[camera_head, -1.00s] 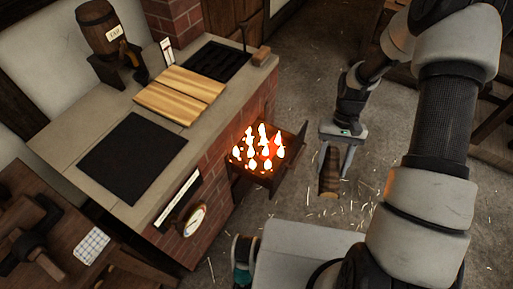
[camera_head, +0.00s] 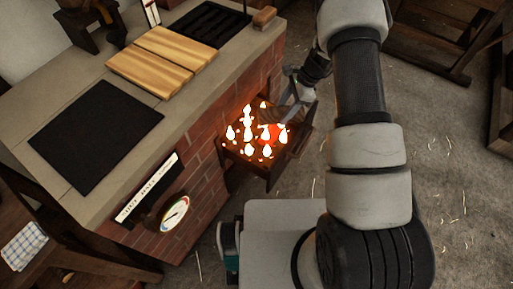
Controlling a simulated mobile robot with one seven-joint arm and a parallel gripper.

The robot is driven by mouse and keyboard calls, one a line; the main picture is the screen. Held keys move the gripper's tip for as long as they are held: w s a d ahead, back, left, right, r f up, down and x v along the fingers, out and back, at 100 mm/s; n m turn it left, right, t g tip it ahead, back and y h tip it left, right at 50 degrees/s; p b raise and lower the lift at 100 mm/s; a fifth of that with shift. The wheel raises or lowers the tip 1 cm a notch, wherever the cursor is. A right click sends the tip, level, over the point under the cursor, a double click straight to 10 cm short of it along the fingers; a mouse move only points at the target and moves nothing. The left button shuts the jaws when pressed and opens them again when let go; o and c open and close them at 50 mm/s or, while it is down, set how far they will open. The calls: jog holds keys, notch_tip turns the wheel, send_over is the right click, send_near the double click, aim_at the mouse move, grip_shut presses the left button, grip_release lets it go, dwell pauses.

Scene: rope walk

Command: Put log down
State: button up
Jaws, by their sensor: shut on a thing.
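My gripper (camera_head: 290,112) is over the right side of the open firebox drawer (camera_head: 268,166) that juts from the brick stove. Its fingers reach down toward the flames (camera_head: 248,128), and it is shut on the log. The log itself is not clearly visible; the fingers and bright flames hide it. I cannot tell whether it touches the drawer's bed.
The brick stove (camera_head: 215,140) has a dark plate (camera_head: 95,135), a wooden board (camera_head: 160,58) and a black grate on top. A dial (camera_head: 174,213) is on its front. Wooden furniture stands at the upper right. The floor (camera_head: 455,190) at right is mostly clear.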

jog(key=w+f+m+b, duration=0.1)
jog(key=f, duration=0.4)
jog(key=w+f+m+b, duration=0.1)
jog(key=w+f+b, duration=0.1)
jog(key=f, duration=0.4)
jog(key=w+f+m+t+b, duration=0.1)
jog(key=f+b, duration=0.1)
jog(key=f, duration=0.3)
jog(key=shift+w+f, duration=0.35)
jog(key=shift+f, duration=0.05)
jog(key=a, duration=0.3)
jog(key=shift+w+r, duration=0.2)
jog(key=shift+w, duration=0.1)
jog(key=shift+w+a, duration=0.1)
jog(key=shift+a, duration=0.5)
jog(key=a, duration=0.2)
jog(key=a+f+b, duration=0.1)
jog(key=shift+w+a, duration=0.35)
jog(key=shift+a, duration=0.05)
jog(key=shift+f, duration=0.1)
jog(key=shift+f+b, duration=0.5)
jog(key=shift+b, duration=0.15)
jog(key=shift+f, duration=0.1)
